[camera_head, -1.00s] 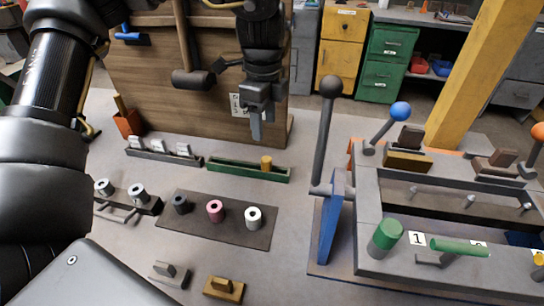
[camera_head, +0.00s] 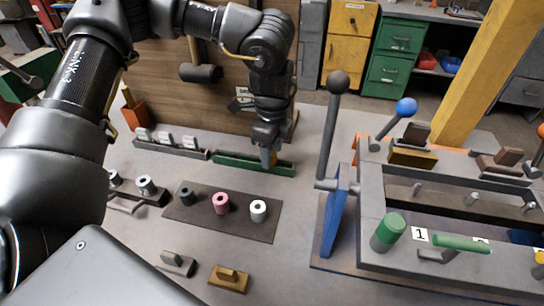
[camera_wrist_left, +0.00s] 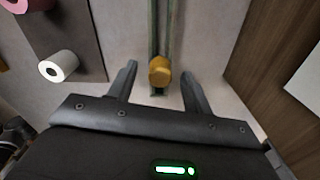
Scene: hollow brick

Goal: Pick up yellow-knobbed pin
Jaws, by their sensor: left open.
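The yellow-knobbed pin (camera_wrist_left: 160,72) stands in the green tray (camera_wrist_left: 154,30), seen from above in the left wrist view. In the head view the green tray (camera_head: 232,163) lies in front of the wooden board, and the pin is hidden behind my left gripper. My left gripper (camera_head: 270,158) points down over the right part of the tray. In the left wrist view its two fingers (camera_wrist_left: 158,88) are spread apart, one on each side of the yellow knob, with a gap to both. My right gripper is not in view.
A dark mat (camera_head: 190,218) with black, pink and white hollow cylinders lies nearer. A grey tray (camera_head: 185,151) with white-topped pieces is at left. The wooden board (camera_head: 165,85) rises close behind. A lever-and-frame fixture (camera_head: 372,205) stands to the right.

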